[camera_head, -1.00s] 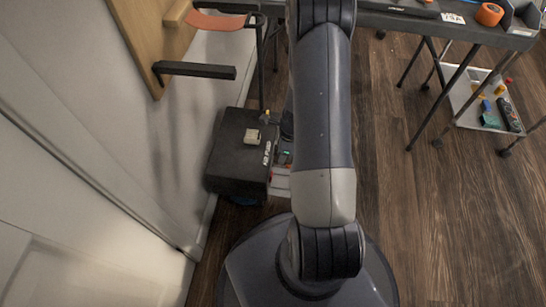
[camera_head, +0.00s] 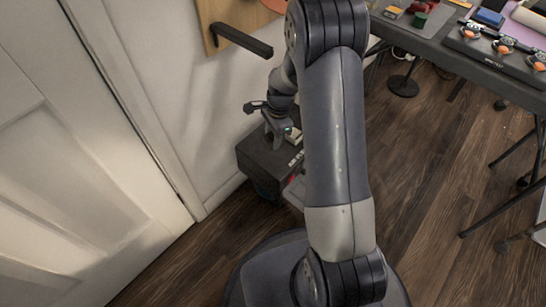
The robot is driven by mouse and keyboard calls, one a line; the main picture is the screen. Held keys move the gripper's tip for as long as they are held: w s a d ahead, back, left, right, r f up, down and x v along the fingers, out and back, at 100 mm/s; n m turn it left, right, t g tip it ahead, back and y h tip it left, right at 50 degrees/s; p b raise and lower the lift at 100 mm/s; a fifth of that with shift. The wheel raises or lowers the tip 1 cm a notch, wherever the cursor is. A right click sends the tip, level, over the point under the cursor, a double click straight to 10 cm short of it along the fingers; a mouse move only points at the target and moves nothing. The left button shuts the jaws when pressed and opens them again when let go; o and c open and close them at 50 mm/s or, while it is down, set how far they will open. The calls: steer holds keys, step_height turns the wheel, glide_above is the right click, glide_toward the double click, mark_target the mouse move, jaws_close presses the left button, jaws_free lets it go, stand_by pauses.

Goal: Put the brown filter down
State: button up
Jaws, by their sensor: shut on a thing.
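My gripper (camera_head: 280,136) is at the end of my arm, just above the top of the black box (camera_head: 262,162) beside the wall. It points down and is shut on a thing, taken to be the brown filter. The filter is too small and too covered by the fingers to make out, and I cannot tell whether it touches the box. A small cream block (camera_head: 295,136) lies on the box top, just right of the fingers.
A white door and wall stand close on the left. A dark bar (camera_head: 242,40) juts from the wooden wall panel above the gripper. A dark workbench (camera_head: 480,72) with tools stands at right. The wooden floor (camera_head: 440,150) between is mostly clear.

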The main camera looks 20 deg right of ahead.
mark_target(271, 159)
step_height(271, 159, down, 8)
steer(key=b, duration=0.2)
steer(key=shift+b, duration=0.4)
steer(key=shift+f, duration=0.1)
steer(key=shift+f, duration=0.15)
steer(key=o, duration=1)
steer(key=shift+c, duration=0.2)
steer(key=r+p, duration=0.1)
steer(key=r, duration=0.3)
steer(key=d+r+p, duration=0.1)
steer(key=r+p, duration=0.1)
steer(key=r, duration=0.2)
steer(key=r+p, duration=0.2)
steer(key=r, duration=0.2)
steer(key=shift+w+d+r, duration=0.15)
steer(key=shift+d, duration=0.25)
